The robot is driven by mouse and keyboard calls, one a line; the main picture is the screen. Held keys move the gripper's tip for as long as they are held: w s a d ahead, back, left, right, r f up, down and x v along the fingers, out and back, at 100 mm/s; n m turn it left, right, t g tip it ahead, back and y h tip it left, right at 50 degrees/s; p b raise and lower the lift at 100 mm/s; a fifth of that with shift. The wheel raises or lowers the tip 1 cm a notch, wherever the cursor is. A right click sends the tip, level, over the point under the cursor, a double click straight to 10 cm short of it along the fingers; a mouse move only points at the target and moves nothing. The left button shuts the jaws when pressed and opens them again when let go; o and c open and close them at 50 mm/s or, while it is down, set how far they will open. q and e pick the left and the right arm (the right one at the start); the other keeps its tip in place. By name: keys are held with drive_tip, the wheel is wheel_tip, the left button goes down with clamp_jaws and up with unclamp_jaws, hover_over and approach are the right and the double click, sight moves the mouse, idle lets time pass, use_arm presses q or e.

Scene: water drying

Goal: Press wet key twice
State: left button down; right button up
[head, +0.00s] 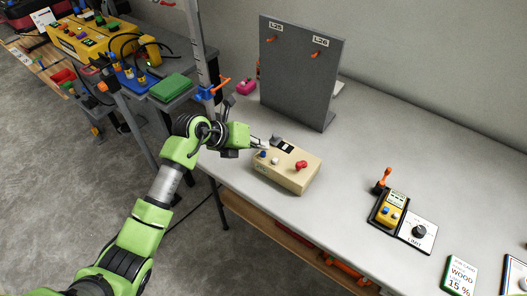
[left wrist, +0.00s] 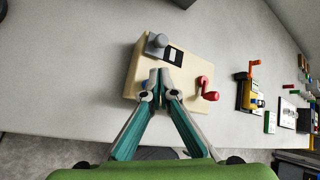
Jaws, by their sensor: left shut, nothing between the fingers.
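A beige box (head: 289,178) sits on the grey table, with a blue key (head: 263,154), a white key (head: 275,161), a red crank (head: 301,165), a grey knob (head: 277,140) and a small dark panel (head: 287,147). I cannot read which key is the wet one. My left gripper (head: 267,145) is shut and empty, its tips over the box's left part near the blue key. In the left wrist view, the shut fingertips (left wrist: 160,90) lie over the box (left wrist: 187,68) and hide most of its keys. I cannot tell whether they touch. My right gripper is out of view.
A grey upright board (head: 300,75) with orange hooks stands behind the box. The table between box and meter is clear.

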sight(261, 154)
use_arm(q)
drive_tip(key=shift+f, duration=0.45)
drive_tip(key=shift+f+b, duration=0.3)
drive_tip(key=shift+f, duration=0.05)
idle(0.4)
drive_tip(key=shift+r, duration=0.1)
drive_tip(key=shift+r+p, duration=0.75)
drive_tip(key=shift+r, duration=0.1)
drive_tip(key=shift+r+p, duration=0.25)
drive_tip(key=shift+p, duration=0.1)
wheel_tip(261, 154, up, 5)
drive_tip(key=p, duration=0.4)
drive_tip(key=shift+r+p, duration=0.1)
drive_tip(key=shift+p, duration=0.2)
